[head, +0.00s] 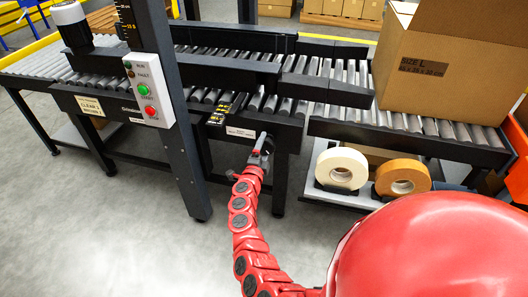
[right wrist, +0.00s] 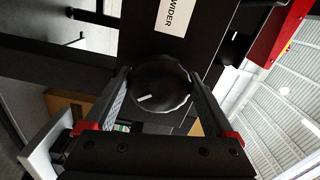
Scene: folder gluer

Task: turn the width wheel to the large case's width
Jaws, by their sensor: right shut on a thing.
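The width wheel (right wrist: 160,84) is a round black knob with a white pointer mark, on a black panel below a white label reading "WIDER" (right wrist: 177,16). My right gripper (head: 262,158) is at the front side of the conveyor frame; in the right wrist view its two fingers (right wrist: 158,98) are shut on the wheel from both sides. In the head view the gripper hides the wheel. The large case (head: 425,70), a brown carton marked "SIZE L", stands on the rollers at the right. My left gripper is not in view.
A dark post (head: 172,110) with a scale and a button box (head: 146,92) stands left of my right gripper. Two tape rolls, white (head: 341,169) and tan (head: 402,177), sit on a shelf under the conveyor. The floor (head: 120,240) at the left front is clear.

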